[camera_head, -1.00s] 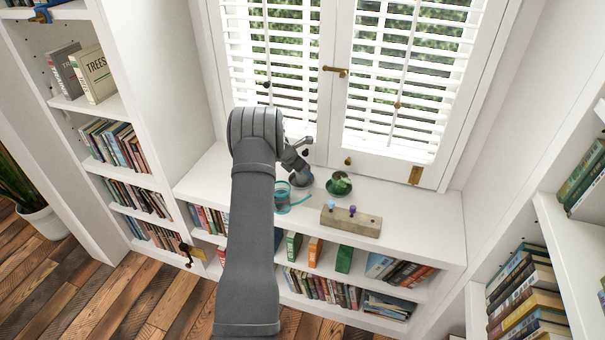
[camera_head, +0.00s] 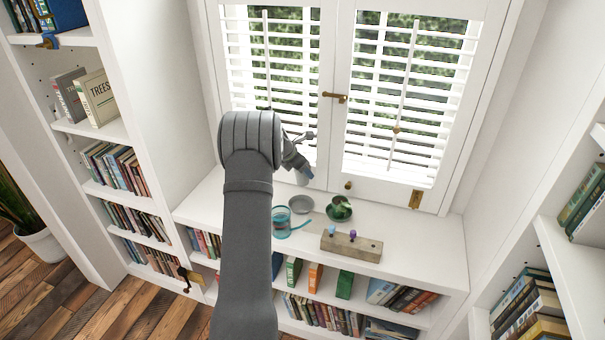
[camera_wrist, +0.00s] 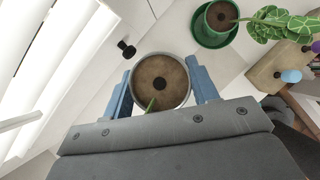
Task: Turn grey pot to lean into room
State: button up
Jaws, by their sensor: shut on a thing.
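My gripper (camera_wrist: 163,90) is shut on the grey pot (camera_wrist: 188,84), one blue finger on each side of its rim. The pot holds brown soil with a dark round spot in the middle. A small green shoot (camera_wrist: 151,105) shows at the soil's near edge, toward my gripper's body; most of the plant is hidden. In the head view my gripper (camera_head: 304,174) holds the pot up near the window, above and behind a bare grey saucer (camera_head: 301,204) on the white shelf top. My arm partly blocks this view.
A green pot (camera_wrist: 221,16) with a leafy plant stands in a green saucer (camera_wrist: 207,38), right of the grey saucer. A teal watering can (camera_head: 281,222) stands in front. A wooden block (camera_head: 351,246) with coloured knobs lies front right. The window (camera_head: 335,150) is close behind.

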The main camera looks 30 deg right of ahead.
jog(key=shift+r, duration=0.35)
jog(key=f+n, duration=0.1)
jog(key=f, duration=0.2)
jog(key=f+n+t, duration=0.1)
jog(key=f, duration=0.2)
jog(key=f+n+t, duration=0.1)
jog(key=f+n, duration=0.1)
jog(key=f, duration=0.1)
jog(key=shift+w+a+f+y, duration=0.15)
jog(key=shift+w+f+y, duration=0.1)
jog(key=shift+y, duration=0.15)
jog(key=shift+f, duration=1.45)
jog(key=o, duration=1.4)
jog(key=shift+c, duration=0.2)
